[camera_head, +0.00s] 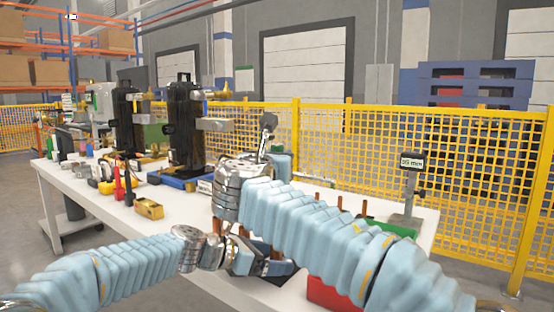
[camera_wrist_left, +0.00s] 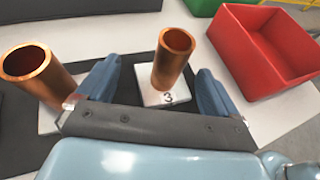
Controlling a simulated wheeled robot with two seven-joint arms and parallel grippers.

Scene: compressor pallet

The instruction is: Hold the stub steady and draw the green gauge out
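My left gripper (camera_head: 263,264) is low at the front of the white table in the head view. In the left wrist view its two blue fingers (camera_wrist_left: 158,90) are open, one on each side of an upright copper stub (camera_wrist_left: 173,62), with gaps showing on both sides. The stub stands on a white block (camera_wrist_left: 168,97) marked 3. A second copper stub (camera_wrist_left: 38,75) stands upright to the left, outside the fingers. My right arm crosses the head view from the right; I cannot make out its gripper fingers. I cannot identify the green gauge in either view.
A red bin (camera_wrist_left: 258,62) stands close to the right of the fingers. A stand with a "55 mm" sign (camera_head: 411,162) is at the table's right. Black machine units (camera_head: 184,125) and a yellow block (camera_head: 149,208) stand left. A yellow mesh fence (camera_head: 470,170) runs behind the table.

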